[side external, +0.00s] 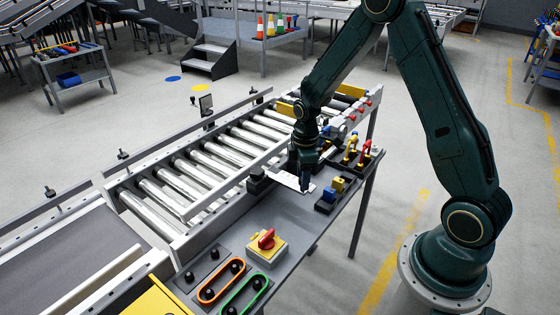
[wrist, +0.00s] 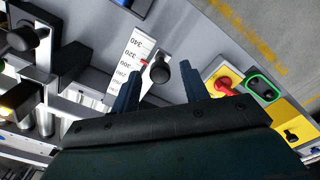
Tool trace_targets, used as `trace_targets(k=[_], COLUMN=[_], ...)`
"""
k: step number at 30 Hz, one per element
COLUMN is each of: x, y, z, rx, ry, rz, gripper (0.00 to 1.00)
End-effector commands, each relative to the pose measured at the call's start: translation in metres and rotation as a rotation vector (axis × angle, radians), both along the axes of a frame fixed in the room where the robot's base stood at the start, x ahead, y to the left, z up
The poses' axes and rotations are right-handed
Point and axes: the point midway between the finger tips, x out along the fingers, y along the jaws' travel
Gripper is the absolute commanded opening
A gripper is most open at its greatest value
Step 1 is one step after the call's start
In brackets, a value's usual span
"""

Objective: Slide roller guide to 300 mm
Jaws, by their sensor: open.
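The roller guide (side external: 222,188) is a grey rail lying lengthwise over the conveyor rollers. A white scale plate (wrist: 126,66) with marks including 340, 320 and 300 shows in the wrist view. A red pointer (wrist: 144,62) lies at its edge near the 320 to 300 marks; I cannot read it exactly. A round black knob (wrist: 160,72) sits beside the pointer. My gripper (wrist: 161,70) is open, with one finger on each side of the knob in the picture and visible gaps. In the side view my gripper (side external: 304,178) points down at the scale plate (side external: 287,180), hiding the knob.
A yellow box with a red rotary switch (side external: 266,244) stands on the grey side table, beside orange and green-rimmed button panels (side external: 221,283). Black holders with yellow blocks (side external: 331,193) and red-yellow-handled tools (side external: 357,153) stand close right of my gripper.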

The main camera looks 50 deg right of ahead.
Motion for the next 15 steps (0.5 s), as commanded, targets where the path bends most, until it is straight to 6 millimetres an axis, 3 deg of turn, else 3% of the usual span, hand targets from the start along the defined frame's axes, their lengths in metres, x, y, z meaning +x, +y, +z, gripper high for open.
trace_targets(k=[11, 15], x=[-0.0002, -0.0001], y=[0.0001, 0.0000], z=[-0.0044, -0.0043], rx=[0.000, 0.000], ry=[0.000, 0.000], rz=[0.000, 0.000], gripper=[0.45, 0.21])
